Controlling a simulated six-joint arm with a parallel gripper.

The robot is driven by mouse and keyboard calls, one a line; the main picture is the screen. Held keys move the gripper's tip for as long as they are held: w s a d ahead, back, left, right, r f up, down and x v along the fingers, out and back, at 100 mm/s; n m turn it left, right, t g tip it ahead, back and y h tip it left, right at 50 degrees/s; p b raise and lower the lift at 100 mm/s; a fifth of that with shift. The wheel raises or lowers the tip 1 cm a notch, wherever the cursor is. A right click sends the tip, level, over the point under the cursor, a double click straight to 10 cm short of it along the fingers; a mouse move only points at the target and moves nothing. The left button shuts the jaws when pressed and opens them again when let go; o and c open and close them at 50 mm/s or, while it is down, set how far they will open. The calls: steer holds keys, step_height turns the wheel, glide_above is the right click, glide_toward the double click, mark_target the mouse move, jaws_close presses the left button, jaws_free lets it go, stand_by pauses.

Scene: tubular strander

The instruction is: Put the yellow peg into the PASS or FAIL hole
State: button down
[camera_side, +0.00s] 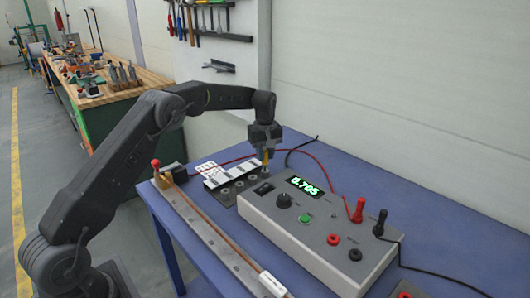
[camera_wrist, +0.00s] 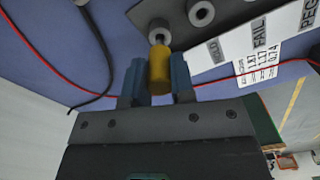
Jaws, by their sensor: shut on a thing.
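The yellow peg (camera_wrist: 160,73) is between the two fingers of my gripper (camera_wrist: 159,82), which is shut on it. In the side view the peg (camera_side: 266,158) hangs below my gripper (camera_side: 265,150), over the far right end of the dark plate with round sockets (camera_side: 228,192). In the wrist view the peg's far end is close to a grey ring-shaped socket (camera_wrist: 159,30); I cannot tell whether it touches or enters it. A second socket (camera_wrist: 201,13) lies beside it. A white label reading FAIL (camera_wrist: 260,31) is to the right; I cannot match it surely to a socket.
A grey meter box (camera_side: 318,232) with a green display, seemingly 0.705, stands right beside the plate. A white card (camera_wrist: 258,63) carries printed numbers. A long rail with a copper-coloured rod (camera_side: 215,230) lies in front. Red (camera_side: 318,165) and black leads cross the blue table.

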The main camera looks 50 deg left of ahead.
steer(key=shift+f, duration=1.3)
steer(key=c, duration=0.9)
jaws_free()
step_height(320, 180, up, 14)
steer(key=s+d+r+m+t, duration=0.1)
steer(key=s+d+r+m, duration=0.3)
steer(key=s+d+r, duration=0.3)
steer(key=s+d+r+m+t, duration=0.1)
steer(key=s+d+m+t, duration=0.2)
steer(key=s, duration=0.8)
steer(key=s+d+r+m, duration=0.25)
steer(key=s+d, duration=0.25)
steer(key=s, duration=0.5)
steer(key=s+f+m, duration=0.1)
steer(key=s+f, duration=0.1)
steer(key=s, duration=0.1)
steer(key=s+d+f+m+t, duration=0.1)
steer(key=s+f, duration=0.2)
steer(key=s+f+m, duration=0.2)
steer(key=s, duration=0.1)
steer(key=shift+s+d+f+t, duration=0.2)
steer(key=shift+s+t, duration=0.1)
